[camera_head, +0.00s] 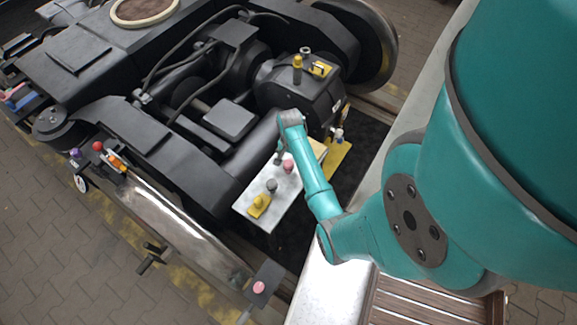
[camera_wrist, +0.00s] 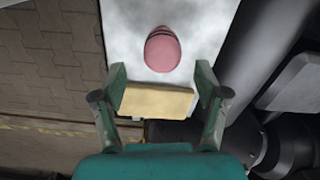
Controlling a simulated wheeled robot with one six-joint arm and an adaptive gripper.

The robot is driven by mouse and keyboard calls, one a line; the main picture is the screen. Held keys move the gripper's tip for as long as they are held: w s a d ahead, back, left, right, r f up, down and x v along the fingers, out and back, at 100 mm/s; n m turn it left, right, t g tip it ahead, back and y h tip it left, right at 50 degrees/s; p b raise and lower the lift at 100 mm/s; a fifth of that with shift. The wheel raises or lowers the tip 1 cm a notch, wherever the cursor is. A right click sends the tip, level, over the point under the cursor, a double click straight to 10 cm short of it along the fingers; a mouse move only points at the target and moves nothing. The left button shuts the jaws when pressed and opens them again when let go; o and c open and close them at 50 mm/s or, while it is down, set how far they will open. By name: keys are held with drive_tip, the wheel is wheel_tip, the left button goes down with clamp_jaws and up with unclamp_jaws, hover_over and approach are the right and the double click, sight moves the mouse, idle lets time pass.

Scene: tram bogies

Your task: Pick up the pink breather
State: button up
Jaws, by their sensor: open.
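The pink breather (camera_head: 288,166) stands on a pale metal plate (camera_head: 246,201) beside the black bogie frame. In the wrist view the pink breather (camera_wrist: 162,50) is a rounded pink piece with dark rings at its far end. My gripper (camera_head: 280,152) is at the plate, close beside the breather in the head view. In the wrist view my gripper (camera_wrist: 160,85) is open, its two fingers apart with the breather ahead of the gap between them. Nothing is held. Whether the fingertips touch the plate cannot be told.
A tan block (camera_wrist: 157,102) shows between the fingers. A grey knob (camera_head: 271,185) and a yellow piece (camera_head: 259,205) share the plate. Another pink piece (camera_head: 259,287) sits on a dark box at the front. A black gearbox (camera_head: 300,88) with a yellow-topped fitting stands behind.

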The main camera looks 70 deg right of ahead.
sight(289, 162)
drive_tip(key=shift+w+a+f, duration=0.15)
drive_tip(key=shift+f, duration=2.5)
drive_tip(key=c, duration=1.3)
